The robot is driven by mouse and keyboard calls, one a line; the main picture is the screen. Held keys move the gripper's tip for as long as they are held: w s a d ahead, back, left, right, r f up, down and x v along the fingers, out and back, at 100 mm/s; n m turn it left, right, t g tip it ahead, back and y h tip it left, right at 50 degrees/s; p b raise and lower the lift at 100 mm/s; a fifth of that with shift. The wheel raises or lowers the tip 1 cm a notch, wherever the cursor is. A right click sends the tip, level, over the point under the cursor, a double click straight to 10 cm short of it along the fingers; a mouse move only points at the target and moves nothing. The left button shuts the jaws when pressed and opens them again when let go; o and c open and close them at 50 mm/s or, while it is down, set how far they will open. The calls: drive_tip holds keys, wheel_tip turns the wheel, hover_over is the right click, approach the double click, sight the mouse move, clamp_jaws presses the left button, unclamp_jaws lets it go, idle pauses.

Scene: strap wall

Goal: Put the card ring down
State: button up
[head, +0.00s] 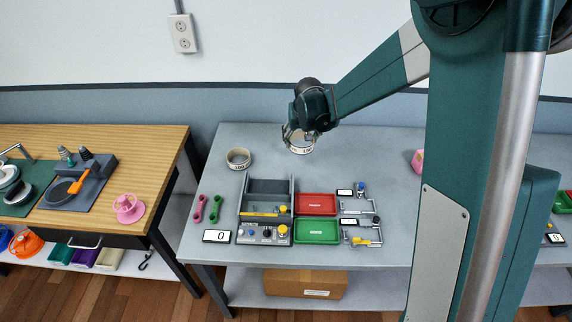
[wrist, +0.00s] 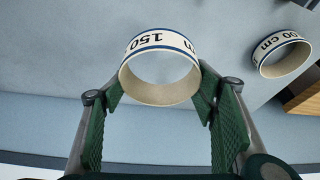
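A cream card ring (wrist: 160,42) with blue edges, marked 150, sits between the two green fingers of my gripper (wrist: 160,92) in the wrist view. The fingers press on its left and right outer sides, and I look through its open middle. In the head view the ring (head: 301,148) is just below my gripper (head: 299,136), over the back of the grey table (head: 345,150). I cannot tell whether it touches the tabletop. A second similar ring (head: 238,158), marked 100 cm, stands on the table to the left; it also shows in the wrist view (wrist: 283,56).
A grey divided box (head: 268,187), a red tray (head: 316,204), a green tray (head: 318,230) and small latch fixtures (head: 358,206) fill the table's front middle. Pink and green links (head: 215,208) lie at left. A pink block (head: 417,161) is at right. Grey tabletop around the held ring is clear.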

drive_tip(key=n, duration=0.2)
hover_over(285, 160)
drive_tip(key=s, duration=0.1)
drive_tip(key=shift+s+d+y, duration=0.1)
drive_tip(key=shift+y, duration=0.2)
drive_tip(key=shift+f, duration=3.1)
drive_tip(key=shift+f+b, duration=0.4)
drive_tip(key=shift+f, duration=1.5)
drive_tip(key=shift+f, duration=0.1)
